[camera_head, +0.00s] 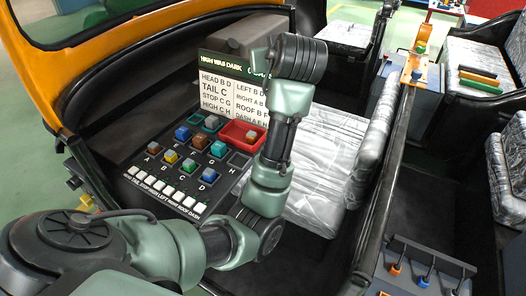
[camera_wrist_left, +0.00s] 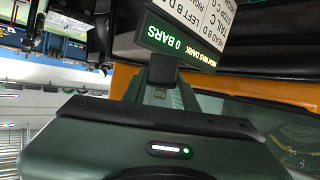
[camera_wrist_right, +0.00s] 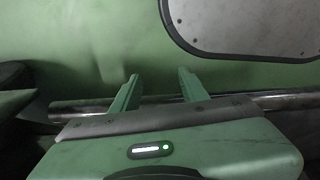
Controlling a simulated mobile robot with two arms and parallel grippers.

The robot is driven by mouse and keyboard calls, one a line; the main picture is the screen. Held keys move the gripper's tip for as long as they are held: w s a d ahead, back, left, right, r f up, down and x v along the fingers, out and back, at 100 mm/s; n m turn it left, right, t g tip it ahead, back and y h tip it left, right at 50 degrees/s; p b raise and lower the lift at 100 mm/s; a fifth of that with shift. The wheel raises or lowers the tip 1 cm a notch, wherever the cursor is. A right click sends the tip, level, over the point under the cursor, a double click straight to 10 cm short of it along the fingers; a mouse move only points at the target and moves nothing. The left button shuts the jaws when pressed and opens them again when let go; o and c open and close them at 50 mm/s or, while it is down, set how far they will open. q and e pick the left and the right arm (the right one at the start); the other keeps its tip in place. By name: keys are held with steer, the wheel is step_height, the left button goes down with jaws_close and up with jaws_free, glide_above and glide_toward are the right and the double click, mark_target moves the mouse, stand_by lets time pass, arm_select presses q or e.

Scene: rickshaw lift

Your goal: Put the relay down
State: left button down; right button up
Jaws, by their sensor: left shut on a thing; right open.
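In the left wrist view my left gripper (camera_wrist_left: 162,88) is shut on a small dark grey block, seemingly the relay (camera_wrist_left: 163,68), held close to the sign. In the head view my left arm rises over the console and its wrist hides the fingers and the relay. The black relay board (camera_head: 165,185) has lettered sockets holding several coloured relays, such as a yellow one (camera_head: 171,157) and a blue one (camera_head: 208,175). Socket H (camera_head: 238,160) looks empty. A red tray (camera_head: 229,141) behind it holds a greyish block (camera_head: 251,135). My right gripper (camera_wrist_right: 157,83) is open and empty, facing a green surface.
The sign (camera_head: 220,85) stands behind the board, reading "HIGH WAS DARK"; "0 BARS" shows in the left wrist view. White switches (camera_head: 165,190) line the board's front. A silver-covered seat (camera_head: 325,165) lies right of it. The orange vehicle frame (camera_head: 40,75) curves at left.

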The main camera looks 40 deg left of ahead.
arm_select(q)
steer(key=a+f+n+g+y+b, duration=0.3)
steer(key=a+f+n+g+b, duration=0.15)
steer(key=a+b, duration=0.3)
arm_select(e)
steer(key=w+r+t+b, duration=0.1)
steer(key=w+b, duration=0.8)
arm_select(q)
steer(key=n+g+b, duration=0.3)
steer(key=n+g, duration=0.2)
steer(key=g, duration=0.1)
glide_above(227, 126)
steer(key=d, duration=0.3)
steer(key=shift+y, duration=0.4)
steer(key=f, duration=1.3)
steer(key=shift+w+d+f, duration=0.15)
steer(key=shift+d, duration=0.05)
steer(key=shift+f+b, duration=0.3)
steer(key=shift+f, duration=1.95)
arm_select(e)
steer(key=w+v, duration=0.1)
steer(key=v, duration=1.1)
steer(key=shift+w+a+r+t, duration=0.3)
steer(key=shift+a+r+t, duration=0.05)
steer(key=shift+r+t, duration=0.05)
arm_select(q)
steer(key=shift+f, duration=0.1)
steer(key=c, duration=1.4)
jaws_free()
steer(key=shift+o, duration=0.2)
